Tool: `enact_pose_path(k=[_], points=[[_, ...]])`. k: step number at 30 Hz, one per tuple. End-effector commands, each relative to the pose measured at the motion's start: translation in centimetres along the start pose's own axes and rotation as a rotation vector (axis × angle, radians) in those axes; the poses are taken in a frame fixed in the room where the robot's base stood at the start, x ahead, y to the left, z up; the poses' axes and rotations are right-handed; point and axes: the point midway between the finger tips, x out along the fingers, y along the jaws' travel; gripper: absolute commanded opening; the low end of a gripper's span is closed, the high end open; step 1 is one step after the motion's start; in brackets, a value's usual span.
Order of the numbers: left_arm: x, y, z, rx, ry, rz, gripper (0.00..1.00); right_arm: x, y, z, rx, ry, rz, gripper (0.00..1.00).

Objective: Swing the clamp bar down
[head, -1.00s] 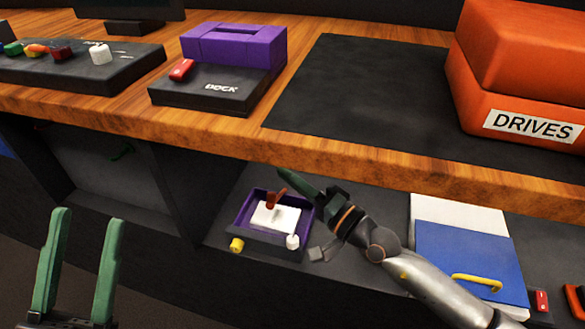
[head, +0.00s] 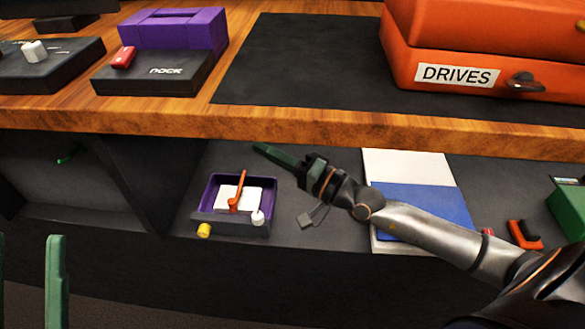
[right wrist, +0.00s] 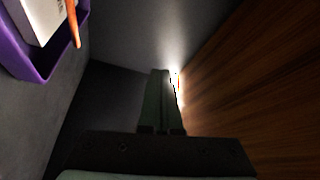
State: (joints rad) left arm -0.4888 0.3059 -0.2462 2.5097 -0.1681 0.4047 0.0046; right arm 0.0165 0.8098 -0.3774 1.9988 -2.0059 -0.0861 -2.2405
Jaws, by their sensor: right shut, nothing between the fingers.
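The orange clamp bar (head: 240,185) stands up at a tilt over a white block (head: 226,193) in a purple-walled tray (head: 211,187) on the shelf under the worktop. In the right wrist view the bar (right wrist: 73,22) and part of the purple tray (right wrist: 42,68) show at upper left. My right gripper (head: 256,147) is shut and empty, behind and right of the tray, apart from the bar. Its fingers (right wrist: 160,72) point into the shelf space in the wrist view. My left gripper (head: 28,238) is open and empty at lower left, cut by the picture edge.
The wooden worktop edge (head: 300,128) hangs just above my right gripper. A yellow knob (head: 204,230) and a white knob (head: 257,217) sit at the tray's front. A blue and white panel (head: 415,170) lies behind my right forearm. The shelf left of the tray is divided by a dark wall.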

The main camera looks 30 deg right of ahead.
Motion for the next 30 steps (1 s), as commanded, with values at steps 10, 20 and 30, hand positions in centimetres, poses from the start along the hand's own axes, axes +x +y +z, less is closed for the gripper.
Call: enact_pose_path(k=[10,20,30], points=[[-1.1,0.8,1.3,0.010,-0.009,0.012,0.50,-4.2,2.1,-0.9,-0.001,-0.003,0.005,0.00],[-1.3,1.1,1.4,0.013,-0.011,0.022,0.50,-5.3,2.4,-1.3,0.002,-0.001,-0.001,0.00],[-1.2,1.1,1.4,0.013,-0.011,0.022,0.50,-5.3,2.4,-1.3,0.002,-0.001,-0.001,0.00]])
